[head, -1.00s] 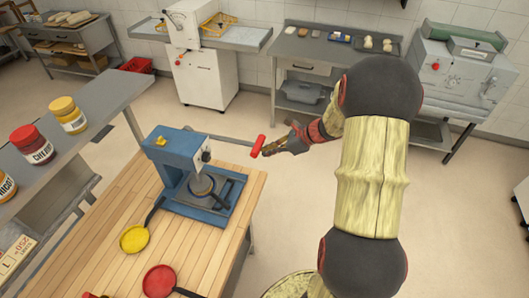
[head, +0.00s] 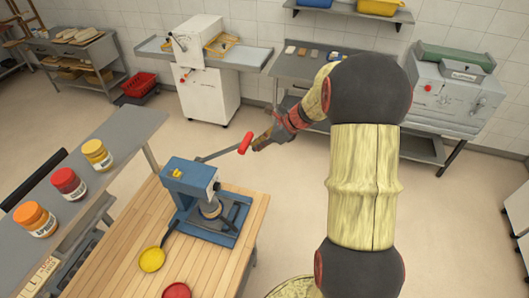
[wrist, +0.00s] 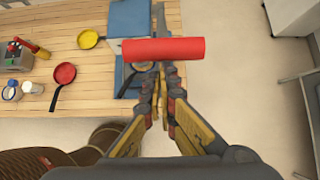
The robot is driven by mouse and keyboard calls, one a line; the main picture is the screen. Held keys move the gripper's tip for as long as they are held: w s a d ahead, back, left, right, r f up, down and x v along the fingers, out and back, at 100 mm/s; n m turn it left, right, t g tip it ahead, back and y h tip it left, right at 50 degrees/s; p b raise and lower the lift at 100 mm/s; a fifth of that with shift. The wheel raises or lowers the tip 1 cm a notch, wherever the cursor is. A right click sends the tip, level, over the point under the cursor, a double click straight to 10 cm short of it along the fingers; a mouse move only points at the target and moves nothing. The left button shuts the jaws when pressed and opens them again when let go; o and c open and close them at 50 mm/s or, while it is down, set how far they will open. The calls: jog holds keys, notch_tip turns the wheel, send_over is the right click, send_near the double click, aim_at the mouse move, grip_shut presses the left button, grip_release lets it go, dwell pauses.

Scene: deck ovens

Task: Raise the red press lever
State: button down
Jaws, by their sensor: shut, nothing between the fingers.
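The blue press (head: 190,178) stands on the wooden table, its grey lever arm (head: 222,153) slanting up to the right. The lever ends in a red cylinder handle (head: 245,143), higher than the press top in the head view. My gripper (head: 261,141) is at the right side of the handle, its fingers shut with nothing between them. In the wrist view the red handle (wrist: 163,50) lies across the picture just beyond my fingertips (wrist: 162,72). I cannot tell whether they touch it. The wrist view partly hides the press (wrist: 128,20) behind the handle.
A yellow pan (head: 152,259) and a red pan (head: 176,291) lie on the wooden table (head: 115,262). Jars stand on a grey shelf (head: 120,128) at left. A white machine (head: 207,90) and a grey bench stand behind. The floor right of the table is clear.

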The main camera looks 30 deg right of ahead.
jog(key=w+a+r+p, duration=0.3)
jog(key=w+a+r, duration=0.3)
jog(key=w+r, duration=0.2)
jog(key=shift+w+a+r, duration=0.15)
jog(key=shift+a+r, duration=0.15)
jog(key=shift+r, duration=0.7)
jog(key=shift+f, duration=0.1)
notch_tip(320, 180, up, 9)
jog(key=s+d+b, duration=0.1)
jog(key=s, duration=0.1)
jog(key=shift+d+r+b, duration=0.2)
jog(key=shift+d+b, duration=0.15)
jog(key=shift+s, duration=0.1)
